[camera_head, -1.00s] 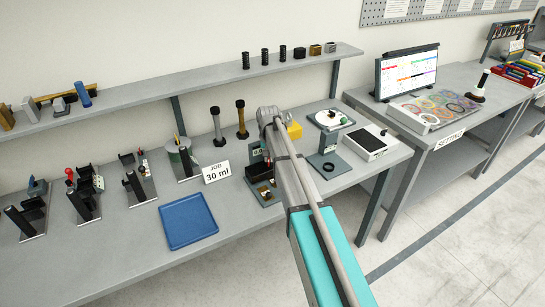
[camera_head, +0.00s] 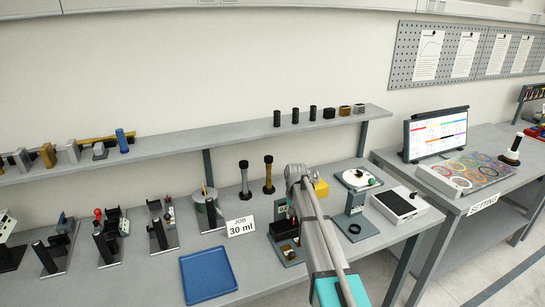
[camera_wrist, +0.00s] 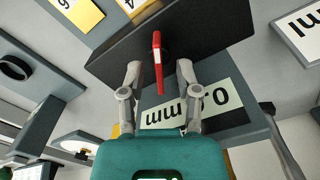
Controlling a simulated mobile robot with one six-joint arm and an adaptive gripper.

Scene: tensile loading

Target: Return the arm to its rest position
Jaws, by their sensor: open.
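My gripper (camera_wrist: 158,75) is open in the wrist view, its two grey fingers spread apart. A slim red piece (camera_wrist: 158,62) shows between the fingertips, in front of a dark plate (camera_wrist: 205,28); I cannot tell whether anything touches it. A pale label with upside-down print (camera_wrist: 222,97) lies behind the right finger. In the head view my arm reaches up over the front of the bench (camera_head: 130,275), beside a small dark device (camera_head: 288,250). The gripper itself is hidden there behind the arm.
A shelf (camera_head: 220,133) runs behind. A monitor (camera_head: 436,134) stands on the right bench.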

